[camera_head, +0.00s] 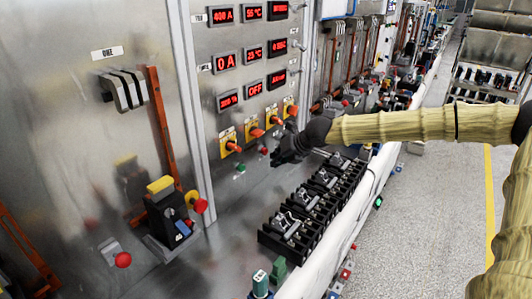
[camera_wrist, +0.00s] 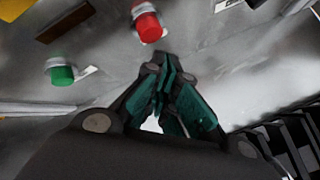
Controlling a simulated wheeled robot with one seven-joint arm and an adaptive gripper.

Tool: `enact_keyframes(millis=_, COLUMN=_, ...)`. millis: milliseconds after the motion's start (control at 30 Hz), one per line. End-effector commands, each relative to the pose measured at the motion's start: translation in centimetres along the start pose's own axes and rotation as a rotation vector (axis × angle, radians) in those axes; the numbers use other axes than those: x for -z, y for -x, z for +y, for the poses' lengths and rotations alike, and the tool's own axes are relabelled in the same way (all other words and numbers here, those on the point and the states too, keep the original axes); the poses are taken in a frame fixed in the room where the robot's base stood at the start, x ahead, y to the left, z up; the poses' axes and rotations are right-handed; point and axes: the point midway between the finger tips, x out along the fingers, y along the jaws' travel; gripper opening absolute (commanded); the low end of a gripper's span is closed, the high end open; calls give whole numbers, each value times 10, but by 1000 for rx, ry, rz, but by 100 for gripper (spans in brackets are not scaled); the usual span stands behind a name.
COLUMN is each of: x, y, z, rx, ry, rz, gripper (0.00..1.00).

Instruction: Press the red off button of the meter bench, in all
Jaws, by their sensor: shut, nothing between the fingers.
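The red button (camera_wrist: 147,22) stands out from the grey metal panel near the top of the wrist view, just beyond the fingertips. It also shows in the head view (camera_head: 264,151), small, below the orange rotary switches. A green button (camera_wrist: 62,75) is to its lower left in the wrist view, and it shows in the head view (camera_head: 240,168). My gripper (camera_wrist: 165,62) is shut and empty, with its fingertips close to the red button. In the head view my gripper (camera_head: 280,157) is right of the red button. Contact cannot be told from these frames.
Red digital displays (camera_head: 225,62) sit above orange rotary switches (camera_head: 274,120) on yellow plates. Black terminal blocks (camera_head: 300,217) stand on the bench below my arm.

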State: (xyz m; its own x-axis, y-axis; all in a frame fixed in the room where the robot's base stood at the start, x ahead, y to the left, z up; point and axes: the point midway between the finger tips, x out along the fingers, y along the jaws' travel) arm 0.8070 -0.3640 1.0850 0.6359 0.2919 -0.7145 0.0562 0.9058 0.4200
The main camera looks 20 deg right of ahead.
Motion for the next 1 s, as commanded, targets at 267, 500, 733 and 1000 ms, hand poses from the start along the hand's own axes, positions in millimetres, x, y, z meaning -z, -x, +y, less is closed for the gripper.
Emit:
enact_keyframes(millis=267, x=10, y=16, z=-10, rx=-1, ry=-1, rz=0, gripper=0)
enact_keyframes(millis=500, x=18, y=29, z=-19, rx=0, ry=-1, rz=-1, gripper=0)
enact_keyframes(millis=733, x=23, y=31, z=-22, rx=0, ry=1, rz=0, gripper=0)
enact_keyframes(millis=1000, x=23, y=31, z=-22, rx=0, ry=0, rz=0, gripper=0)
